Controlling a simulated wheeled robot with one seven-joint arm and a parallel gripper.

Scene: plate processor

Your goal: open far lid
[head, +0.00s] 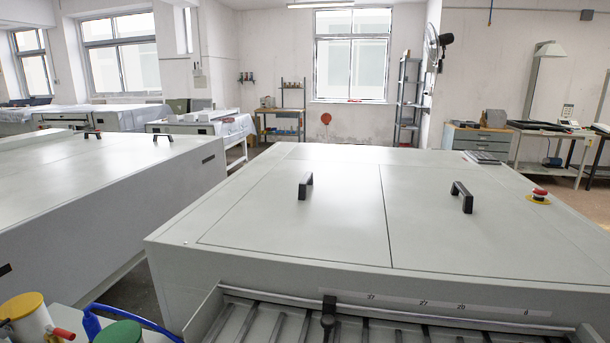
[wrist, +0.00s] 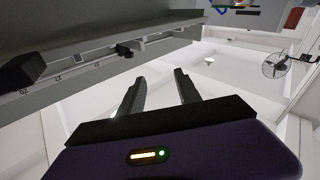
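The near plate processor has two flat grey lid panels on top, a left lid (head: 290,225) and a right lid (head: 490,225), both lying flush and closed. A black handle (head: 305,186) stands on the left lid and another black handle (head: 461,196) on the right lid. I cannot tell which panel is the far lid. My gripper (wrist: 159,76) shows only in the wrist view, with its two dark fingers apart and nothing between them. The numbered front strip (wrist: 45,88) of the processor is at the upper left there, apart from the fingers. No lid handle shows clearly there.
A second grey machine (head: 110,170) with two black handles stands at the left, across a narrow gap. A red emergency button (head: 539,195) is at the processor's right edge. A slatted feed tray (head: 390,332) juts out in front. Yellow- and green-lidded containers (head: 22,306) stand lower left.

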